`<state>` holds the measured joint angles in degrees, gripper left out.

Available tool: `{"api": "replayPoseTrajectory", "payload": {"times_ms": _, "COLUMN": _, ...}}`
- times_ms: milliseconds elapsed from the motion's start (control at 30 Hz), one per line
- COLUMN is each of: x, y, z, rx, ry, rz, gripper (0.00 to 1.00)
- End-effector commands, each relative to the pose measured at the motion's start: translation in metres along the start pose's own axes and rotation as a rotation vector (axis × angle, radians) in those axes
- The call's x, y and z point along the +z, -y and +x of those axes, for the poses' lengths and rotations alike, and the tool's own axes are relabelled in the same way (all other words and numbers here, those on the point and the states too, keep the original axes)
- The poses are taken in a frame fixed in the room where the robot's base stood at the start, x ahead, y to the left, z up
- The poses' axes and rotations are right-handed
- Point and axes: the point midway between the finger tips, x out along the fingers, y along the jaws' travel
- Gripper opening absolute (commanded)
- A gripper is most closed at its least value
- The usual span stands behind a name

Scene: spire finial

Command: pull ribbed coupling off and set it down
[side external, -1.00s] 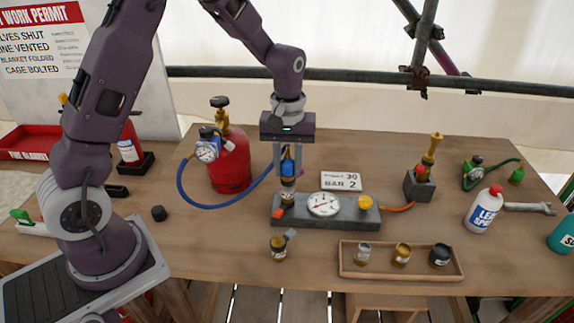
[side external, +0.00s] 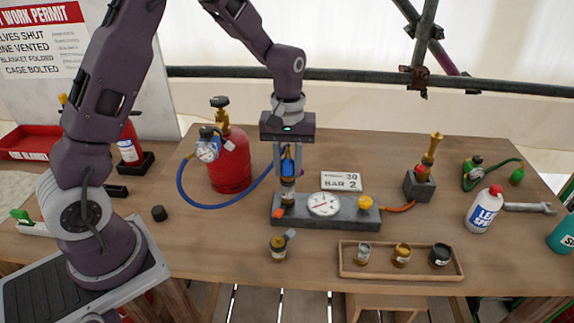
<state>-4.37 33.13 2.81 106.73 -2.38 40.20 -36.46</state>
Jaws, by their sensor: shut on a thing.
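My gripper (side external: 288,172) points straight down over the left end of the grey gauge block (side external: 345,216). It is shut on the blue-topped coupling (side external: 288,167) at the end of the blue hose (side external: 208,206). The coupling stands upright above a metal fitting (side external: 288,190) on the block; I cannot tell whether the two are still joined. The fingers partly hide the coupling, and its ribs are too small to make out.
The block carries a round gauge (side external: 323,204) and a yellow knob (side external: 364,202). The hose runs left to a red cylinder (side external: 230,165). A wooden tray (side external: 350,268) holds three small parts. The table's left front is mostly clear.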

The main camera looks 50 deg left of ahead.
Motion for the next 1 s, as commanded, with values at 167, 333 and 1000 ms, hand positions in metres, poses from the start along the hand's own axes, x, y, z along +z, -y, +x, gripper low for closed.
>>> {"api": "replayPoseTrajectory", "payload": {"times_ms": 167, "x": 0.0, "y": 0.0, "z": -0.006, "rx": 0.001, "ry": -0.001, "rz": 0.0, "gripper": 0.0}}
{"api": "replayPoseTrajectory", "payload": {"times_ms": 333, "x": 0.0, "y": 0.0, "z": -0.013, "rx": 0.001, "ry": -0.001, "rz": 0.0, "gripper": 0.0}}
{"api": "replayPoseTrajectory", "payload": {"times_ms": 1000, "x": 0.0, "y": 0.0, "z": -0.04, "rx": 0.001, "ry": 0.0, "rz": 0.001, "gripper": 0.0}}
